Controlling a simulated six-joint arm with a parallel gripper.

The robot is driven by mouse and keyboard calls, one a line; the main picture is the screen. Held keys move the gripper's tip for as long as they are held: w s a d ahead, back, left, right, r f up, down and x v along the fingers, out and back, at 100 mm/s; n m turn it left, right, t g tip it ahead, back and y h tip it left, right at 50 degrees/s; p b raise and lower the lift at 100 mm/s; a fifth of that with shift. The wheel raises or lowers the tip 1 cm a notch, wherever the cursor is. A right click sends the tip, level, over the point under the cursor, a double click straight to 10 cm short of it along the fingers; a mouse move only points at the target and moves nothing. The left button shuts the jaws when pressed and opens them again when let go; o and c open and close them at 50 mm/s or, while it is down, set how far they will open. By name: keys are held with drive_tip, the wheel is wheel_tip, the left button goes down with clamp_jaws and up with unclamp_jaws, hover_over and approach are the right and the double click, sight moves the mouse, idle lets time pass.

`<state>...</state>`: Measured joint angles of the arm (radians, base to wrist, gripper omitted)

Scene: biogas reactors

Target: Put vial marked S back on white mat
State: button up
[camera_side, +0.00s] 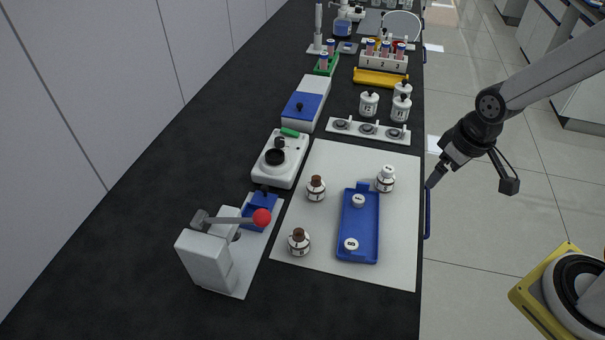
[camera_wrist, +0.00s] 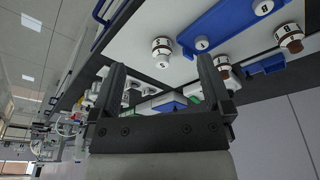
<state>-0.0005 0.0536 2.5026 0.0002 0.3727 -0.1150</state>
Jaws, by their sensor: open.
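Three small vials stand upright on the white mat (camera_side: 333,163): a white-topped vial (camera_side: 385,179) at its right edge, a brown-capped vial (camera_side: 315,188) at the left and another brown-capped vial (camera_side: 299,242) at the front left. I cannot read which is marked S. A blue tray (camera_side: 373,226) on the mat holds two white round pieces (camera_side: 358,201). My gripper (camera_side: 431,184) is open and empty, off the bench's right edge, apart from the vials. In the wrist view, the white-topped vial (camera_wrist: 162,47) appears beyond and between my open fingers (camera_wrist: 163,63).
Behind the mat are a white holder with three round wells (camera_side: 368,131), white jars (camera_side: 369,104) and a yellow rack (camera_side: 380,78). Left of it stand a white stirrer-like device (camera_side: 280,160) and a white device with a red-knobbed lever (camera_side: 207,256). Floor lies right of the bench.

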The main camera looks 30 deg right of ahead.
drive_tip(key=w+f+n+g, duration=0.1)
drive_tip(key=w+f+n, duration=0.1)
drive_tip(key=w+n, duration=0.45)
drive_tip(key=n+g, duration=0.1)
drive_tip(key=n, duration=0.5)
hover_over(386, 179)
drive_tip(key=d, duration=0.1)
wheel_tip(386, 179, down, 4)
drive_tip(key=shift+s+f, duration=0.1)
drive_tip(key=shift+w+f+n, duration=0.5)
drive_tip(key=shift+w+n, duration=0.1)
drive_tip(key=shift+n, duration=0.15)
drive_tip(key=shift+f, duration=1.3)
drive_tip(key=shift+f, duration=0.1)
drive_tip(key=shift+f, duration=2.5)
clamp_jaws()
